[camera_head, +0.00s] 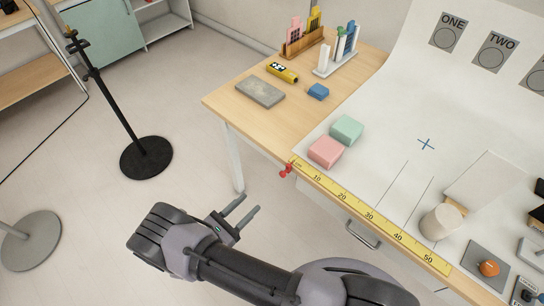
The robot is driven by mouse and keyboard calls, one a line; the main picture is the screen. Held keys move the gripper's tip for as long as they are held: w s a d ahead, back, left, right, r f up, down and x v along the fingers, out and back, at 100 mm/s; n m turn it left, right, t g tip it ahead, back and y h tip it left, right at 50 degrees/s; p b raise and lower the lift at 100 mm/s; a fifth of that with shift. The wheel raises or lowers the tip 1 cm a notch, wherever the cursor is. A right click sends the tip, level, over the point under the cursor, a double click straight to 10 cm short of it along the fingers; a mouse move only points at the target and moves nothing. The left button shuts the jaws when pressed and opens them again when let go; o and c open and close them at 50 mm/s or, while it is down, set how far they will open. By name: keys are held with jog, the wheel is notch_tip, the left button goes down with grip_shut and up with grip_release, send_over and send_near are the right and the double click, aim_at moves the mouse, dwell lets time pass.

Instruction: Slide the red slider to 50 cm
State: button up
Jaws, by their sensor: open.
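The red slider (287,170) sits at the left end of the yellow ruler (375,219), at or just before the zero end, on the table's front edge. The ruler runs along that edge with marks 10 to 50, the 50 lying at the lower right. My gripper (245,208) is open and empty. It is out over the floor in front of the table, below and left of the slider and apart from it. Its two fingers point up and right.
A pink block (326,152) and a green block (347,130) sit behind the ruler's left end. A drawer handle (362,236) juts out below the ruler. A beige cylinder (441,222) stands behind the 50 end. A black stand (146,157) is on the floor at left.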

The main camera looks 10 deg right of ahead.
aim_at(281, 176)
jog(key=b+x, duration=0.1)
jog(key=x, duration=1.5)
jog(key=shift+s+d+b, duration=0.1)
jog(key=shift+d+b, duration=0.3)
jog(key=shift+d, duration=0.1)
grip_shut()
